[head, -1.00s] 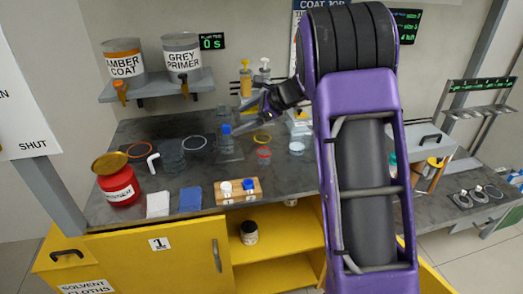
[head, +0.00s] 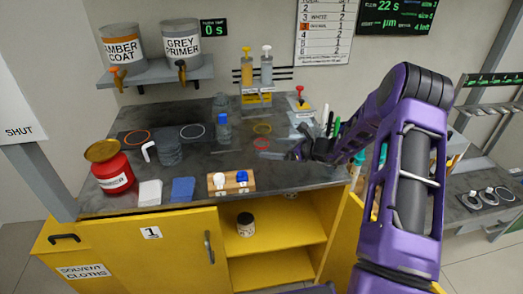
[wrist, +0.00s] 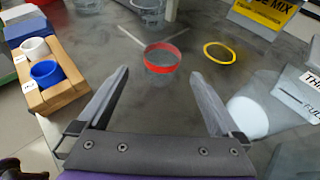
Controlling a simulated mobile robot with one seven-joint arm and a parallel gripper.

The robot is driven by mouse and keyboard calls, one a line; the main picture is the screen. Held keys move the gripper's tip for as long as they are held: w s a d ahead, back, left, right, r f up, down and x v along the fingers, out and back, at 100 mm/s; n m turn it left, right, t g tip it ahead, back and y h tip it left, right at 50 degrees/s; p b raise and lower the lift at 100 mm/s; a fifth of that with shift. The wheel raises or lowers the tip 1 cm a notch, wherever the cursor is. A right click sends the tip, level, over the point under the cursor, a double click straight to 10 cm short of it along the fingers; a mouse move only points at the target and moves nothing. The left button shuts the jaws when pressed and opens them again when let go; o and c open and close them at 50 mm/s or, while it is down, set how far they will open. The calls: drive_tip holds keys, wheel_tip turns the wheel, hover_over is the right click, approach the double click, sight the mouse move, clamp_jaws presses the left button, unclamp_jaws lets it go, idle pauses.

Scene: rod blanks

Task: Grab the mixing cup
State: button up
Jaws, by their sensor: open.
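My gripper (head: 297,152) is low over the right part of the dark bench. In the wrist view its two fingers (wrist: 160,74) are apart with nothing between them. A low red ring-like band (wrist: 162,58) is just beyond the fingertips; it also shows in the head view (head: 262,144). A clear vessel with a white bottom (wrist: 248,117) is beside the right finger. Clear vessels stand farther left, one a jug-like vessel (head: 170,150) by a white handle and one with blue (head: 223,130). I cannot tell which is the mixing cup.
A wooden block (wrist: 60,78) with a white and a blue cup is left of my gripper. A yellow ring (wrist: 222,52) lies at the back right. A red tin (head: 113,172) stands at the bench's left. The bench between block and red band is clear.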

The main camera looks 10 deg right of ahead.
sight(268, 148)
drive_tip(key=shift+x, duration=3.15)
drive_tip(key=shift+d+f, duration=0.1)
drive_tip(key=c, duration=1.4)
